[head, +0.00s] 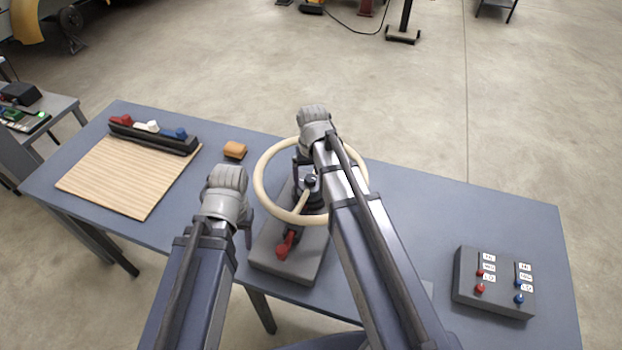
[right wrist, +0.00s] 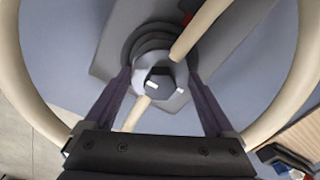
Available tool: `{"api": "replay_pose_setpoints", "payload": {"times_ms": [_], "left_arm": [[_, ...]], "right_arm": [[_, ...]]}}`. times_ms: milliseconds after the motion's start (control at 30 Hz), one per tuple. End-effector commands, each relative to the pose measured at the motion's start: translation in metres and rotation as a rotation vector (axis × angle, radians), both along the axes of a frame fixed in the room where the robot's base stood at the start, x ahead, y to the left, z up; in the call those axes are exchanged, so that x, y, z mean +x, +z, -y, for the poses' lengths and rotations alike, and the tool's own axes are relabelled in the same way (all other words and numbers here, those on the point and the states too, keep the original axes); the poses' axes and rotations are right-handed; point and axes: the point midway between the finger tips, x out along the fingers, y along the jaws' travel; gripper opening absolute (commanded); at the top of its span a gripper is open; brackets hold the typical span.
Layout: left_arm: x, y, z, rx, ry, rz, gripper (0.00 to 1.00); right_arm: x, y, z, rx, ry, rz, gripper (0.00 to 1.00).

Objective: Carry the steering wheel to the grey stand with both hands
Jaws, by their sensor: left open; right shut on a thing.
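The cream steering wheel (head: 262,197) lies over the grey stand (head: 308,242), a slab with a dark round mount and a red-handled lever. Its dark hub (right wrist: 160,82) is over the mount in the right wrist view; I cannot tell whether it is fully seated. My right gripper (right wrist: 158,85) is shut on the wheel at its hub, one finger on each side; in the head view its arm hides part of the rim. My left gripper (head: 247,230) is open and empty, just outside the rim's left side.
A wooden board (head: 130,178) and a dark rack (head: 153,138) with red, white and blue items are at the left. An orange block (head: 235,150) lies behind my left gripper. A switch box (head: 494,284) is at the right. The table between wheel and box is clear.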

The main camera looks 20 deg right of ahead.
Motion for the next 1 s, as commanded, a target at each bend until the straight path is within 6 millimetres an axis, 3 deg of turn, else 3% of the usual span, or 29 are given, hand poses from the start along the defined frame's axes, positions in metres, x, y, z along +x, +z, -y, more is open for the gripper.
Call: {"api": "replay_pose_setpoints", "payload": {"times_ms": [267, 300, 367, 767, 1000], "left_arm": [[0.0, -0.002, 0.0, 0.0, 0.0, 0.0, 0.5], [0.0, -0.002, 0.0, 0.0, 0.0, 0.0, 0.5], [0.0, -0.001, 0.0, 0.0, 0.0, 0.0, 0.5], [0.0, 0.002, 0.0, 0.0, 0.0, 0.0, 0.5], [0.0, 0.022, 0.0, 0.0, -0.001, 0.0, 0.5]], "right_arm": [[0.0, -0.002, 0.0, 0.0, 0.0, 0.0, 0.0], [0.0, -0.002, 0.0, 0.0, 0.0, 0.0, 0.9], [0.0, -0.001, 0.0, 0.0, 0.0, 0.0, 0.97], [0.0, 0.002, 0.0, 0.0, 0.0, 0.0, 1.0], [0.0, 0.022, 0.0, 0.0, 0.0, 0.0, 1.0]]}}
